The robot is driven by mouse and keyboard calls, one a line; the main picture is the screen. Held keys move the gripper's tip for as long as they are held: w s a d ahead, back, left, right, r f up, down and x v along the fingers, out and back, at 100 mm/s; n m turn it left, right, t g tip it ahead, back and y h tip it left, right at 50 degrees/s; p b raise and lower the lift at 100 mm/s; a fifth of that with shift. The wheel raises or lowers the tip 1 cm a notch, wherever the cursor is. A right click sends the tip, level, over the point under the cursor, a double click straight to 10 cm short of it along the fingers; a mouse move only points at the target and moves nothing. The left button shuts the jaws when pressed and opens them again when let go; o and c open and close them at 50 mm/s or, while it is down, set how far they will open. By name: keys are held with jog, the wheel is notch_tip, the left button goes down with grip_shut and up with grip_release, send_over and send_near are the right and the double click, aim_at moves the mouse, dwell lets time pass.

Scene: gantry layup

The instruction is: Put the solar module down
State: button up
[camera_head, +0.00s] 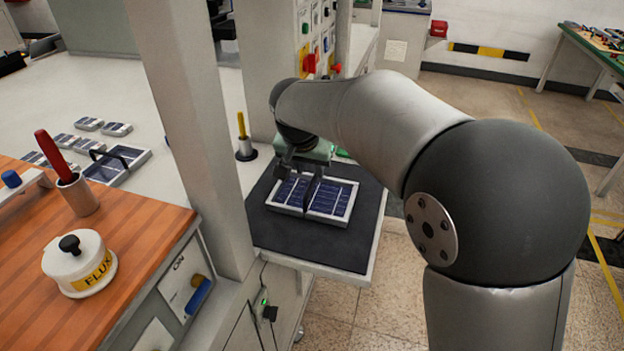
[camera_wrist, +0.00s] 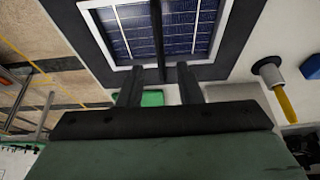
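The solar module (camera_head: 330,199) is a white-framed panel of dark blue cells with a black handle bar across its middle. It appears to lie flat on the dark mat (camera_head: 305,238) of a small side shelf. It also shows at the top of the wrist view (camera_wrist: 122,30), with the bar running down its middle. My gripper (camera_head: 303,168) is over the module's far side. In the wrist view my two fingers (camera_wrist: 159,75) stand apart, one each side of the bar's line, with gaps visible between them and the bar. My arm covers part of the shelf's right side.
A grey post (camera_head: 190,110) stands left of the shelf. A yellow-handled tool in a holder (camera_head: 245,145) is close behind it. A similar panel (camera_head: 117,165) and several small panels lie on the white bench. A flux pot (camera_head: 80,262) sits on the wooden top.

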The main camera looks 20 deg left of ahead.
jog(key=v, duration=0.4)
jog(key=s+d+f+g, duration=0.15)
jog(key=s+d, duration=0.25)
jog(key=d, duration=0.7)
jog(key=s+d+f+g, duration=0.1)
jog(key=s+d+f, duration=0.15)
jog(key=d, duration=0.75)
jog(key=s+d+f+g, duration=0.1)
jog(key=s+d+f, duration=0.2)
jog(key=s+d, duration=0.2)
jog(key=s+d+f, duration=0.4)
jog(key=s+d, duration=0.2)
jog(key=s, duration=0.6)
jog(key=shift+d+g, duration=0.3)
jog(key=shift+g, duration=0.05)
